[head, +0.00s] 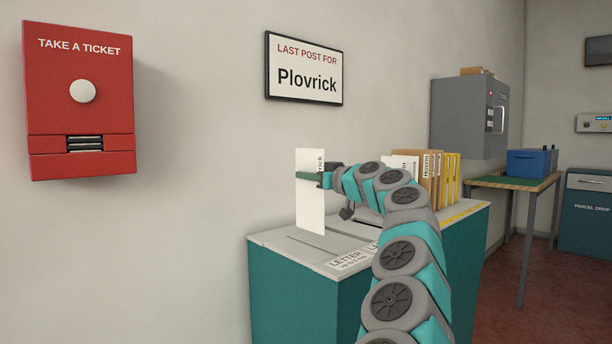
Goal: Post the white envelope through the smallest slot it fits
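The white envelope (311,212) hangs upright, its narrow end down, over the slotted top of a teal cabinet (300,295). Part of its printed name shows, ending in "rick". My gripper (311,177) is shut on it across its upper part. The envelope's lower end overlaps the slot area in the head view; I cannot tell whether it touches the top. A long dark slot (318,248) lies nearest, by a label reading "LETTER" (343,260) with a smaller line under it. Another slot (349,229) lies behind it. My arm hides part of the top.
Several upright brown and yellow envelopes (430,178) stand at the cabinet's back. A wall sign (304,69) reads "Last post for Plovrick". A red ticket dispenser (82,105) and a grey wall box (465,117) hang nearby. A blue box (530,162) stands on a table (489,181).

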